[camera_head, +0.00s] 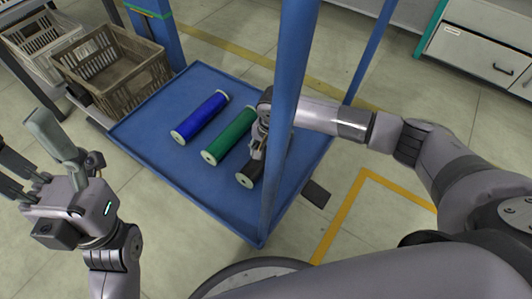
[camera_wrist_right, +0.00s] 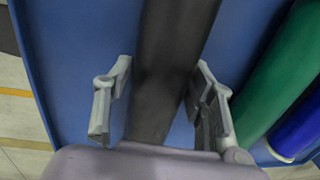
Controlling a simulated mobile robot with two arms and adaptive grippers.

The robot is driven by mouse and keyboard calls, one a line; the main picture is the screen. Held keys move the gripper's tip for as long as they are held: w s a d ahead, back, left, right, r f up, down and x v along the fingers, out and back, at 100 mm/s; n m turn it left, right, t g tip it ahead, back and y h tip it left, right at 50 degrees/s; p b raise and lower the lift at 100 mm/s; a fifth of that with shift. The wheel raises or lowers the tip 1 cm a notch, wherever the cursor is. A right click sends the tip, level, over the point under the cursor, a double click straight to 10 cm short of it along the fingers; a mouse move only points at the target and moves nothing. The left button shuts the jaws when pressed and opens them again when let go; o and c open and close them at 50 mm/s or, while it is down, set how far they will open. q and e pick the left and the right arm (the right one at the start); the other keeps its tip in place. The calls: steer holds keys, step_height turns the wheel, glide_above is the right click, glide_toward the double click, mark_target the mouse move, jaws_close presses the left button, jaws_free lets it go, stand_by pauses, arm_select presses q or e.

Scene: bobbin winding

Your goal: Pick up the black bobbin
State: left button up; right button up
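The black bobbin (camera_head: 250,174) lies on the blue cart tray (camera_head: 150,150), the rightmost of three bobbins, partly hidden by my right gripper (camera_head: 258,150) and the blue post. In the right wrist view the black bobbin (camera_wrist_right: 165,70) runs between the two fingers of my right gripper (camera_wrist_right: 162,110). These fingers are apart, with blue tray visible between the left finger and the bobbin. The right finger is close to the bobbin; I cannot tell if it touches. My left gripper (camera_head: 28,150) is open and empty, left of the cart.
A green bobbin (camera_head: 231,135) and a blue bobbin (camera_head: 200,118) lie left of the black one. A blue post (camera_head: 287,100) rises in front of my right gripper. Crates (camera_head: 110,68) stand at the upper left; a drawer cabinet (camera_head: 480,52) stands at the upper right.

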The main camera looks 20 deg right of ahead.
steer(key=c, duration=0.9)
steer(key=shift+c, duration=0.4)
steer(key=shift+r, duration=0.15)
